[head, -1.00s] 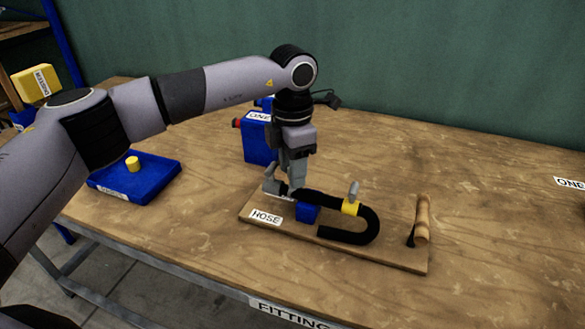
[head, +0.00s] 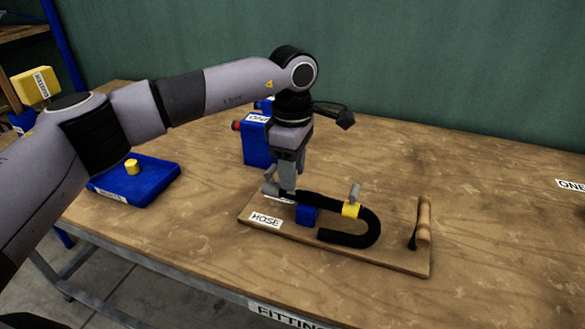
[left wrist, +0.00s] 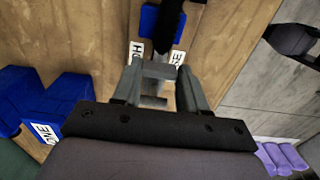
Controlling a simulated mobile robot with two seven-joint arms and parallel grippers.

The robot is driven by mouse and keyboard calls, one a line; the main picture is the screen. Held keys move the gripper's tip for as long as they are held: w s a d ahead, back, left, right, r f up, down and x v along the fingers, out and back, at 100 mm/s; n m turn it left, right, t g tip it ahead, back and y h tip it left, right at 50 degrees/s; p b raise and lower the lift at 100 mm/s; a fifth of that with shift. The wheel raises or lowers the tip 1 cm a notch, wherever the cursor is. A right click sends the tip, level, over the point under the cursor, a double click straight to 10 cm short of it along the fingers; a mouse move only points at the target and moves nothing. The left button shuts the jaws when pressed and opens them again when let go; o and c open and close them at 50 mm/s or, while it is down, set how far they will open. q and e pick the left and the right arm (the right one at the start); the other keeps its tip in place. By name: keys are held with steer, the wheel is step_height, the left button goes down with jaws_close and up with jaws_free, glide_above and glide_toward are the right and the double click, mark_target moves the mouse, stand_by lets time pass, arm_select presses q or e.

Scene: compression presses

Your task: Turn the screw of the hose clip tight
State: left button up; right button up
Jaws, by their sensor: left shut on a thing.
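The black hose (head: 372,228) lies in a U on a wooden board (head: 395,257) with a HOSE label. My left gripper (head: 285,188) points down at the hose's left end and is shut on a small grey piece, taken as the screw of the hose clip. In the left wrist view the grey piece (left wrist: 158,71) shows between the fingers. The clip's band is mostly hidden by the gripper. A yellow clamp (head: 350,209) with an upright grey lever (head: 354,190) sits around the hose farther right. My right gripper is not in view.
A blue block (head: 306,214) sits beside the hose. A wooden-handled tool (head: 423,222) stands at the board's right end. A blue box (head: 257,148) stands behind the gripper.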

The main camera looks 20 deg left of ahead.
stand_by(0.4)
arm_select(q)
steer(key=o, duration=0.8)
step_height(320, 180, up, 7)
steer(key=shift+r+b, duration=0.15)
steer(key=shift+b, duration=0.15)
steer(key=shift+s, duration=0.1)
